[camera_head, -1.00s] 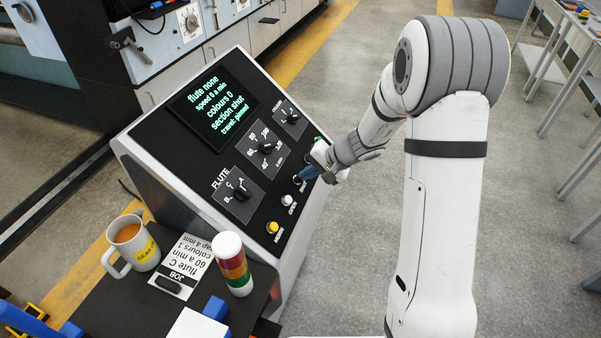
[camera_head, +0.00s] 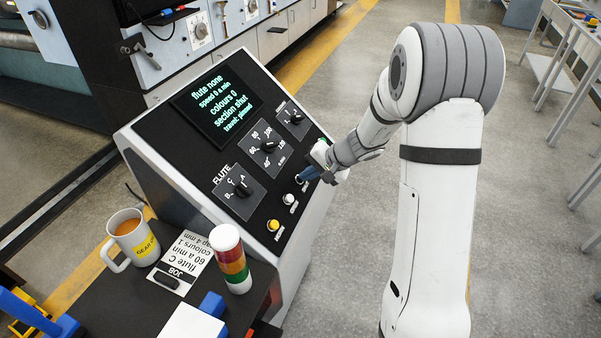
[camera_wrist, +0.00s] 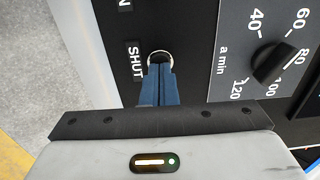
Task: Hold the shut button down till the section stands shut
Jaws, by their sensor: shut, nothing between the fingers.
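The shut button (camera_wrist: 159,57) shows in the wrist view as a ringed button beside the label "SHUT", mostly hidden behind my fingertips. My gripper (camera_wrist: 158,70) is shut and empty, its blue fingers together with their tips at the button. Whether the button is pressed in cannot be seen. In the head view my gripper (camera_head: 303,178) reaches the panel's right side. The panel screen (camera_head: 220,103) reads "flute none", "speed 0 a min", "colours 0", "section shut" and a travel line that seems to say "pinned".
A white open button (camera_head: 289,199) and a yellow button (camera_head: 273,225) sit below along the panel. Dials, including the flute dial (camera_head: 241,190), are left of my gripper.

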